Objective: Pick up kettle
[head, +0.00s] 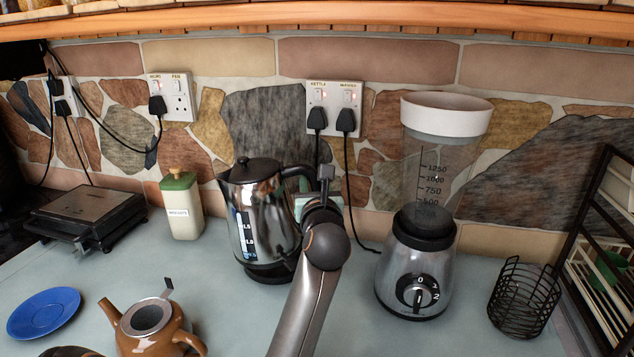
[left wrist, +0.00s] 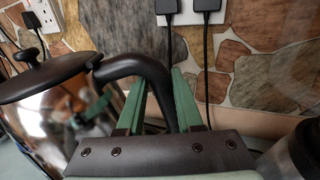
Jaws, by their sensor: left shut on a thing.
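The kettle (head: 262,213) is shiny metal with a black lid, black handle and a water scale on its side. It stands upright on its dark base on the worktop, in the middle of the head view. My left gripper (head: 314,200) is at the kettle's right side, at the handle, and my own arm hides part of it. In the left wrist view the green fingers of the left gripper (left wrist: 162,103) are either side of the black handle (left wrist: 150,68), shut on it. The kettle body (left wrist: 58,122) fills the left of that view. My right gripper is not in view.
A blender (head: 415,262) stands close to the right, with a wire basket (head: 524,297) and a rack beyond. A biscuit jar (head: 182,207) and a grill (head: 86,214) are to the left. A brown teapot (head: 152,325) and blue plate (head: 44,313) sit in front. The stone wall with sockets is behind.

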